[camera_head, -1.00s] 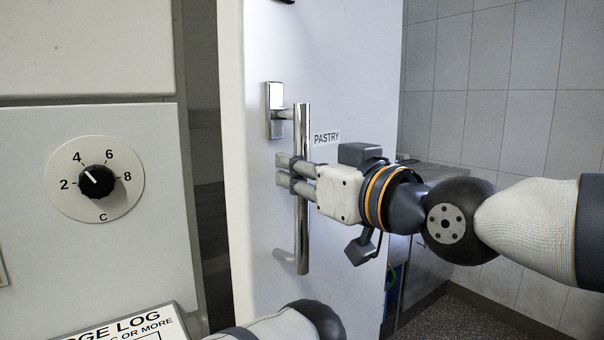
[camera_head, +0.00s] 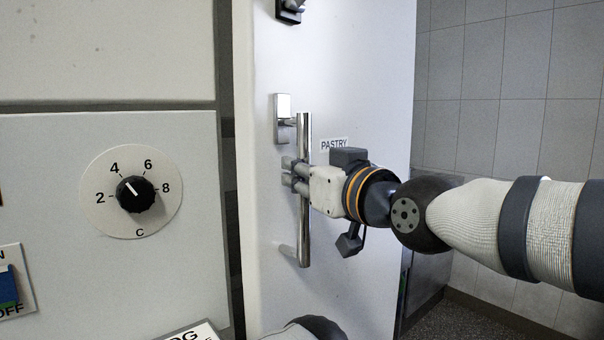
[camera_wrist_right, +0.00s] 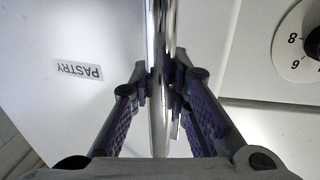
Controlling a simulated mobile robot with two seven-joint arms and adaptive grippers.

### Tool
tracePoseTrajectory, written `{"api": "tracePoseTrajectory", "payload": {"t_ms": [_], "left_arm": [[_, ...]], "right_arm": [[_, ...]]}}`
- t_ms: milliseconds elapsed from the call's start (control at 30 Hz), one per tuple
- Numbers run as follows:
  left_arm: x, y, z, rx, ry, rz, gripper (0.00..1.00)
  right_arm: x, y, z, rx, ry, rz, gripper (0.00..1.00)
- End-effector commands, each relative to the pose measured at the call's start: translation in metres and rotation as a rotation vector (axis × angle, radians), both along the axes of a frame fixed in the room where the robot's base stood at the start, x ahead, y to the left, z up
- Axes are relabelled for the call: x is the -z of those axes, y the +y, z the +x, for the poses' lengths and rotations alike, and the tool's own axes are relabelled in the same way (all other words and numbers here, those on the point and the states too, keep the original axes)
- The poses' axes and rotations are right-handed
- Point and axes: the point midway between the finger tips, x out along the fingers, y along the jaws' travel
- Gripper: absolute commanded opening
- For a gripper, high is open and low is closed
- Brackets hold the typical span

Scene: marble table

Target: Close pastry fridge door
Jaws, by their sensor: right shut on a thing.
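The white pastry fridge door (camera_head: 362,70) stands in the middle of the head view, with a dark gap between its left edge and the fridge front. A PASTRY label (camera_head: 334,144) is on it. Its upright chrome bar handle (camera_head: 304,230) is gripped near the middle by my right gripper (camera_head: 295,173). The right wrist view shows the fingers (camera_wrist_right: 160,88) closed on both sides of the handle bar (camera_wrist_right: 159,40). A rounded part of my own arm shows at the bottom of the head view; my left gripper is not visible.
The fridge front at left carries a round temperature dial (camera_head: 135,194) and a blue switch (camera_head: 8,287). A log sheet (camera_head: 195,333) shows at the bottom edge. A grey tiled wall (camera_head: 500,70) and a counter (camera_head: 428,272) lie behind the door at right.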

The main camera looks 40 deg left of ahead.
Motion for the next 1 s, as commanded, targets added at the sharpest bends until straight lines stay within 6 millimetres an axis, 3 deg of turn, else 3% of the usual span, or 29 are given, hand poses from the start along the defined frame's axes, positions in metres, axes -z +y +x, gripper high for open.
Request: {"api": "tracePoseTrajectory", "payload": {"t_ms": [367, 400, 467, 833, 1000], "left_arm": [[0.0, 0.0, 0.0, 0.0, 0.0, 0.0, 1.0], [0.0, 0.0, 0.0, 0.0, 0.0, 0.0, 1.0], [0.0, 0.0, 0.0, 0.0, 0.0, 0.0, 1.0], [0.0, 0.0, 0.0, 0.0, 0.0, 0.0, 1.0], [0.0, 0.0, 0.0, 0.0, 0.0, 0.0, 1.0]], "right_arm": [[0.002, 0.002, -0.003, -0.005, 0.001, -0.004, 0.0], [0.002, 0.002, -0.003, -0.005, 0.002, -0.004, 0.23], [0.002, 0.002, -0.003, -0.005, 0.001, -0.003, 0.37], [0.0, -0.004, -0.002, -0.003, -0.002, -0.001, 0.38], [0.0, -0.036, -0.011, -0.001, -0.001, -0.002, 0.38]]}}
